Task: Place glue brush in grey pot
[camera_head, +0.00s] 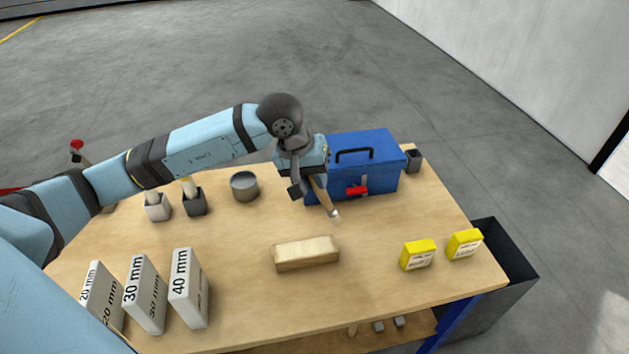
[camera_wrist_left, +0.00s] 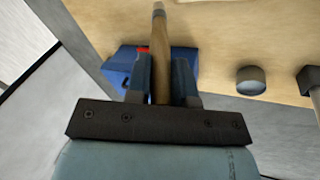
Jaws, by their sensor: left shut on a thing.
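My left gripper (camera_head: 308,192) is shut on the glue brush (camera_head: 322,198), in front of the blue toolbox and above the table. The brush has a wooden handle and a pale tip, and it slants down to the right. In the left wrist view the brush (camera_wrist_left: 158,60) stands between the two fingers (camera_wrist_left: 160,82). A round grey pot (camera_head: 244,190) stands on the table to the left of the gripper; it also shows in the left wrist view (camera_wrist_left: 250,84). A light grey square pot (camera_head: 157,210) and a dark grey square pot (camera_head: 195,204) each hold something upright. My right gripper is not visible.
The blue toolbox (camera_head: 375,165) with red latch stands close behind the gripper. A small dark pot (camera_head: 413,161) is beside it. A wooden block (camera_head: 306,254), yellow boxes (camera_head: 418,256) and labelled white blocks (camera_head: 188,290) stand nearer. The table between the round pot and wooden block is clear.

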